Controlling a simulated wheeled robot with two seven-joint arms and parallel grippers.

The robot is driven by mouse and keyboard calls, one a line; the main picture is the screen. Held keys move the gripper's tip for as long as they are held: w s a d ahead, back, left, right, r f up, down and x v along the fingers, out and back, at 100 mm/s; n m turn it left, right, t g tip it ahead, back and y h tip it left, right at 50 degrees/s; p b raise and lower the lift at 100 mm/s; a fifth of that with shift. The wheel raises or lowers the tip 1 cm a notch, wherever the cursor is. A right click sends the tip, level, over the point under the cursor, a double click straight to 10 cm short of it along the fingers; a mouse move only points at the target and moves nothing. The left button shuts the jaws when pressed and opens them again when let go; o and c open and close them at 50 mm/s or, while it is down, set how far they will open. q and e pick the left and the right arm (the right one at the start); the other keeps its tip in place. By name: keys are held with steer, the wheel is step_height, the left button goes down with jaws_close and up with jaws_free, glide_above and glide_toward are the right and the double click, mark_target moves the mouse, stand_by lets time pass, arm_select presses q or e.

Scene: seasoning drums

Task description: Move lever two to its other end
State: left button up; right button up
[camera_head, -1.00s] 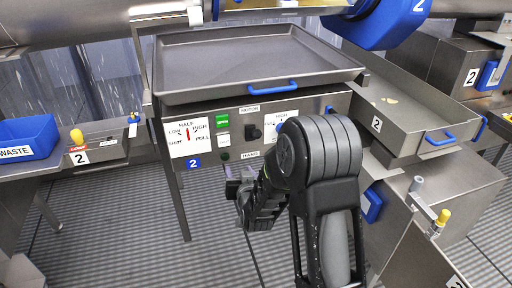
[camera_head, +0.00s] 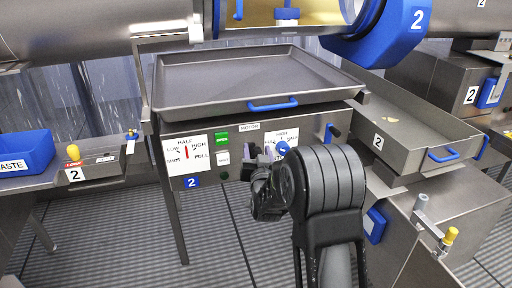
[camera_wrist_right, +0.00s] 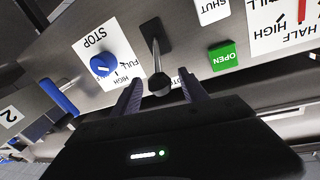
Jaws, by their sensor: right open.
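The lever (camera_wrist_right: 159,75) on the station 2 panel has a grey shaft and a dark ball end. It comes out of a black square mount (camera_wrist_right: 155,36). In the right wrist view, which is turned upside down, its ball end is between my open right fingers (camera_wrist_right: 163,93), over a partly hidden label. I cannot tell whether either finger touches it. In the head view my right gripper (camera_head: 262,157) is in front of the panel (camera_head: 229,137), below the MOTOR label, and hides most of the lever. My left gripper is out of view.
A blue knob (camera_wrist_right: 103,65) sits beside the lever, by the STOP/FULL plate. A green OPEN button (camera_wrist_right: 222,56) is on the other side. Above the panel, a grey tray (camera_head: 245,78) with a blue handle (camera_head: 273,104) overhangs. A steel trough (camera_head: 411,128) stands at right.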

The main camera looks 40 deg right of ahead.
steer(key=shift+x, duration=1.6)
steer(key=shift+c, duration=0.4)
jaws_close()
